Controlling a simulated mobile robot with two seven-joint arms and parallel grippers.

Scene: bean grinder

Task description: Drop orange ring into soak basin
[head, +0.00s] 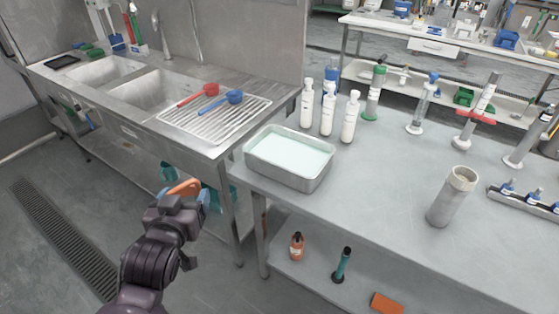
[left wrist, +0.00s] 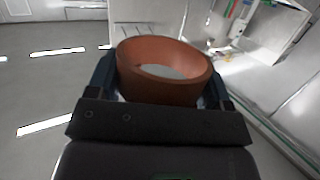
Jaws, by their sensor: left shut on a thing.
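The orange ring (left wrist: 165,85) is held between the two fingers of my left gripper (left wrist: 160,82), as the left wrist view shows. In the head view the orange ring (head: 184,188) shows at the tip of my left gripper (head: 186,194), in front of the sink counter's front edge and left of the worktable. The soak basin (head: 290,180) is a metal tray with pale green liquid. It stands on the worktable's near left corner, up and to the right of the gripper. My right gripper is not in view.
Three white bottles (head: 327,114) stand behind the soak basin. A grey cylinder (head: 451,198) stands on the worktable (head: 380,190) to the right. A red and a blue scoop (head: 234,97) lie on the ribbed drainboard beside the sinks (head: 160,90). The tabletop between basin and cylinder is clear.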

